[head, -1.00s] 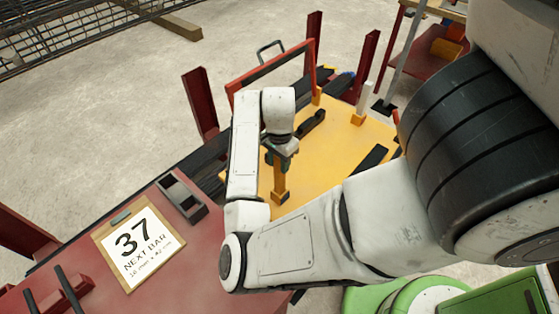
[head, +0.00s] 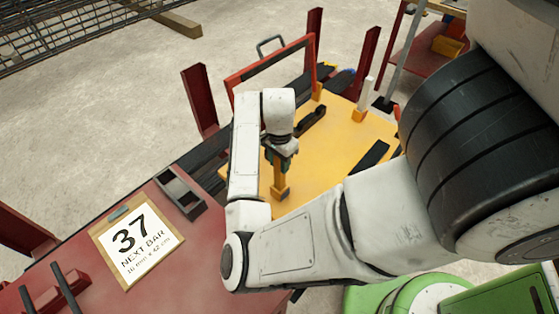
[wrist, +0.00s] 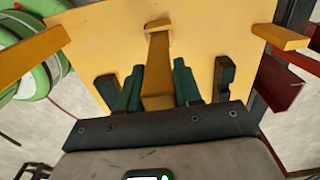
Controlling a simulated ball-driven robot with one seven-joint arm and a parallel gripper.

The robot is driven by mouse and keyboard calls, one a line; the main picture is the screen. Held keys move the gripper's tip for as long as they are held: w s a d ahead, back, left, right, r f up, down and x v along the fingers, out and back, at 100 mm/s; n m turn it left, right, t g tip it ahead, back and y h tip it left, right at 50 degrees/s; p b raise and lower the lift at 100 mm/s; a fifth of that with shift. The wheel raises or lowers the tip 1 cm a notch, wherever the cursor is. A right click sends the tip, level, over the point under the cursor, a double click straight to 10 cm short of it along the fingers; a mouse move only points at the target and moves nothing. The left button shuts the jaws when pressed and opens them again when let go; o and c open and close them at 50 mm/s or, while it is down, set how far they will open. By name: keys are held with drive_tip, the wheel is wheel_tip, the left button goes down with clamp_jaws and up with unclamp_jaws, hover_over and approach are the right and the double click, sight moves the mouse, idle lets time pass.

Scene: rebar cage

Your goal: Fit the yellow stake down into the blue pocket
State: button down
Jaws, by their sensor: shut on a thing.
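My gripper (head: 281,160) points down over the yellow board (head: 330,145) in the middle of the head view. It is shut on the yellow stake (head: 279,178), which is upright below the fingers. In the wrist view the stake (wrist: 158,72) runs between the two green fingers of my gripper (wrist: 158,88). The stake's far end meets or overlaps a small yellow-orange block on the board; I cannot tell whether they touch. I cannot make out a blue pocket in either view.
A white post (head: 368,92) stands in an orange foot at the board's far right. Dark red posts (head: 200,98) and a red frame (head: 270,68) rise behind. A clipboard (head: 135,248) and a grey tray (head: 180,192) lie on the red table at left.

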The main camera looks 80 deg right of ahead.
drive_tip(key=shift+f, duration=0.15)
drive_tip(key=c, duration=0.7)
unclamp_jaws()
wheel_tip(320, 180, up, 10)
drive_tip(key=shift+r+p, duration=0.15)
drive_tip(key=shift+p, duration=0.8)
drive_tip(key=shift+r, duration=0.25)
